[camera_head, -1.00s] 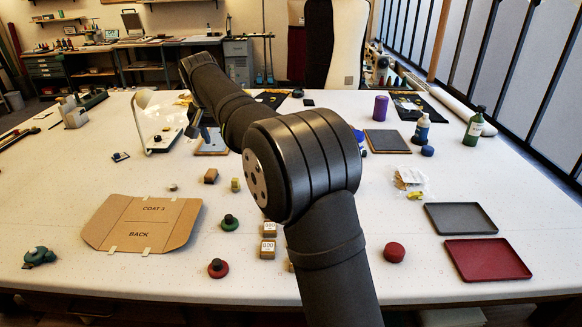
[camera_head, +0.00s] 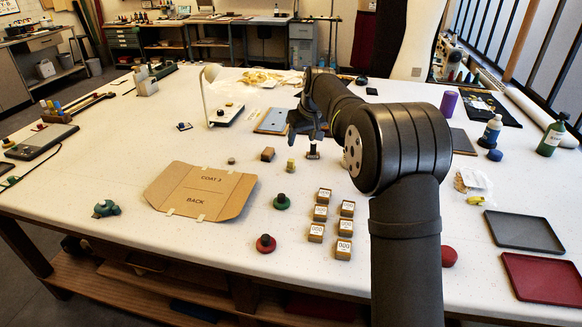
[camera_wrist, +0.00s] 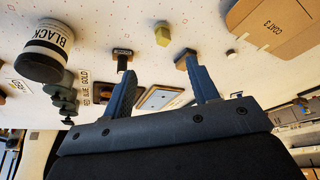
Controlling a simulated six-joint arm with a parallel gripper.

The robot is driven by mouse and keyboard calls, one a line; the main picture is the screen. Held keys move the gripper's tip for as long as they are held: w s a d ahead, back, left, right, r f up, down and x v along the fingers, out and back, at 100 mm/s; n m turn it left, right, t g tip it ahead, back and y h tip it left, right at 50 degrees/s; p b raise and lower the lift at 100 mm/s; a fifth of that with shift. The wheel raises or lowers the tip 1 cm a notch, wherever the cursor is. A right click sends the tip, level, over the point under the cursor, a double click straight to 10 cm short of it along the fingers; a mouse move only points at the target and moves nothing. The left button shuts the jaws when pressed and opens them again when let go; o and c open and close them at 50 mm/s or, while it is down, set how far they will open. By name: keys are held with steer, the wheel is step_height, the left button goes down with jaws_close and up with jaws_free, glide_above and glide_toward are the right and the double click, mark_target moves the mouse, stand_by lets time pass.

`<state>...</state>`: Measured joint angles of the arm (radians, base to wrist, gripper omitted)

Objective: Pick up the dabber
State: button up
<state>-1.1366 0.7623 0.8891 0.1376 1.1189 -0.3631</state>
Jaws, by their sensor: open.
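Several knobbed round pieces could be the dabber; I cannot tell which is meant. A red one with a black knob (camera_head: 266,243) stands near the front edge. A green one with a black knob (camera_head: 281,202) stands behind it, right of the cardboard. My gripper (camera_head: 305,130) hangs above the middle of the table, behind both. In the wrist view my gripper (camera_wrist: 162,88) has its two blue fingers wide apart with nothing held between them. A small upright dark-handled piece (camera_head: 313,152) stands just below my gripper in the head view; its kind is unclear.
A cardboard pattern (camera_head: 203,190) lies at left. Several numbered blocks (camera_head: 320,212) stand right of the green piece. A grey tray (camera_head: 524,232) and a red tray (camera_head: 545,285) lie at right. A jar marked BLACK (camera_wrist: 45,52) is near in the wrist view.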

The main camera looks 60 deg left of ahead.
mark_target(293, 162)
steer(key=x, duration=1.5)
steer(key=shift+s+f, duration=0.1)
steer(key=shift+s, duration=0.05)
steer(key=c, duration=1)
